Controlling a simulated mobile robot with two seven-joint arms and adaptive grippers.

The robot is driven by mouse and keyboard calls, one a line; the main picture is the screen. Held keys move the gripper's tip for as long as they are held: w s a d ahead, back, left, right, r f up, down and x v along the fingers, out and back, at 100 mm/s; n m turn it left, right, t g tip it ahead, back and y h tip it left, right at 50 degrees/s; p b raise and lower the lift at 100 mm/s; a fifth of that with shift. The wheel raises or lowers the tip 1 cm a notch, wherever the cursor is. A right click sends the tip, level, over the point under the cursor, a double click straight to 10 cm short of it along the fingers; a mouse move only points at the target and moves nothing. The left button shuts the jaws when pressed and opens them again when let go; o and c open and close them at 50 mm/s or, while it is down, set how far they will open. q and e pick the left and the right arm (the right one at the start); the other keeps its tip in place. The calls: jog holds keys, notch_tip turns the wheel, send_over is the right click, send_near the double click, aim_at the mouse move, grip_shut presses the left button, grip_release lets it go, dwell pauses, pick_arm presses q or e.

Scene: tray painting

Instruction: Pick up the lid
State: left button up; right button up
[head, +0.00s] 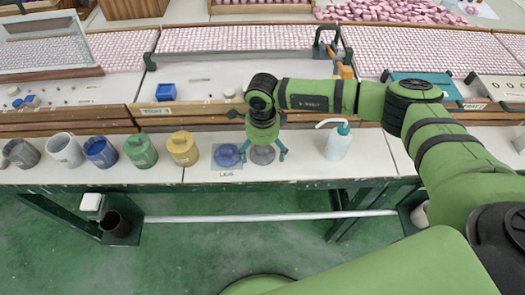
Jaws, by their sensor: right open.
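A blue lid (226,154) lies on a small mat labelled LIDS (226,173) near the front of the white bench. A grey lid (262,155) lies just right of it. My right gripper (264,156) points down with its teal fingers spread open, one on each side of the grey lid. Whether the fingers touch it cannot be told. The blue lid is just left of the left finger. My left gripper is not in view.
Grey (25,154), white (65,150), blue (101,152), green (140,151) and yellow (183,148) pots line the bench at left. A squeeze bottle (338,143) stands right of the gripper. A blue box (166,92) sits behind. The bench's front edge is close.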

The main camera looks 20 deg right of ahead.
jog(key=c, duration=1)
jog(key=shift+c, duration=0.2)
